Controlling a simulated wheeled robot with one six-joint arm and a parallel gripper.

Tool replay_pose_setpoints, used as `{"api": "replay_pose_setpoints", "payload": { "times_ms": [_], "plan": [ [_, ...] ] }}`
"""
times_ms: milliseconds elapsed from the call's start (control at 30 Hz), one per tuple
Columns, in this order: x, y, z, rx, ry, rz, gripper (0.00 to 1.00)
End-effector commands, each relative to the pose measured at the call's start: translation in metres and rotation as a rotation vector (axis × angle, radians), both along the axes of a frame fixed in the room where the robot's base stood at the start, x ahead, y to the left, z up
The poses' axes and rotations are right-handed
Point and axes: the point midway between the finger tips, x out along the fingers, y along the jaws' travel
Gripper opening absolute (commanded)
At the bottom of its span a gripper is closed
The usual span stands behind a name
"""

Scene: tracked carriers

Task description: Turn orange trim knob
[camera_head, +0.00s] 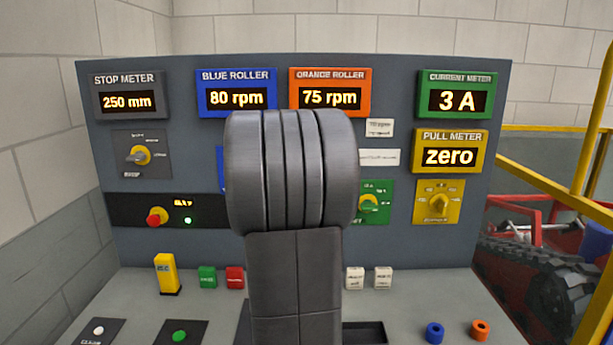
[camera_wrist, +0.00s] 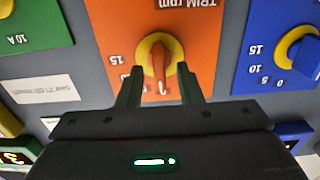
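The orange trim knob (camera_wrist: 159,66) shows in the wrist view, which is upside down. It has an orange pointer on a yellow ring, set on an orange plate (camera_wrist: 118,30) marked "TRIM rpm". My gripper (camera_wrist: 160,88) is open, with one dark finger on each side of the knob's lower part in the picture. I cannot tell whether either finger touches it. In the head view my arm hides the trim knob and my gripper. The orange roller meter (camera_head: 330,96) there reads 75 rpm.
In the wrist view a blue knob (camera_wrist: 304,48) is at the right and a green 10 A plate (camera_wrist: 32,38) at the left. In the head view, the green knob (camera_head: 368,203) and yellow pull knob (camera_head: 438,203) are right of my arm. The blue roller meter (camera_head: 236,97) reads 80 rpm.

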Motion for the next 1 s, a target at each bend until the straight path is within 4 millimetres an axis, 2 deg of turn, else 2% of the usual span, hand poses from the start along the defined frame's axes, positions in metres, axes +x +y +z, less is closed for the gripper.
{"api": "replay_pose_setpoints", "payload": {
  "times_ms": [333, 367, 500, 533, 833, 1000],
  "plan": [
    [0.0036, -0.0001, 0.0003, 0.0, -0.001, 0.0, 0.33],
    [0.0036, -0.0001, 0.0002, 0.0, -0.001, 0.0, 0.29],
    [0.0035, 0.0, 0.0002, -0.001, 0.0, 0.0, 0.01],
    [0.0035, 0.0, 0.0002, -0.001, 0.0, 0.0, 0.0],
    [0.0035, -0.0001, -0.0011, 0.023, -0.001, 0.0, 0.0],
    [0.0035, -0.0006, -0.0027, 0.099, -0.002, 0.001, 0.0]
  ]
}}
